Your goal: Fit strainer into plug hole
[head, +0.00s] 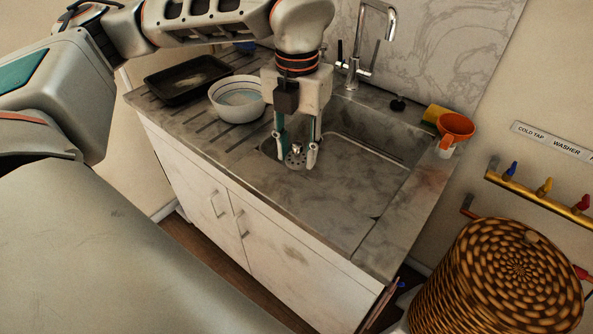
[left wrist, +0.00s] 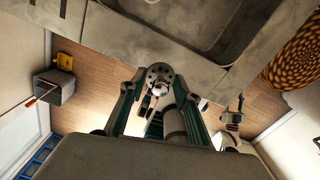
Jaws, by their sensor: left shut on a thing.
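The strainer (head: 295,158) is a small round grey metal disc with holes and a knob. My left gripper (head: 297,152) is shut on its knob and holds it above the left front part of the sink basin (head: 345,190). In the left wrist view, the strainer (left wrist: 159,74) sits between the fingertips of my left gripper (left wrist: 158,88), with its holed face showing. I cannot make out the plug hole in either view. A grey and teal part at the right of the left wrist view may be my right gripper (left wrist: 232,115); its jaws are unclear.
A white bowl (head: 237,110) and a black tray (head: 188,82) stand on the drainer, left of the gripper. The tap (head: 368,45) rises behind the basin. An orange funnel (head: 455,127) and yellow sponge (head: 433,114) are at the back right. A wicker basket (head: 500,280) stands right.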

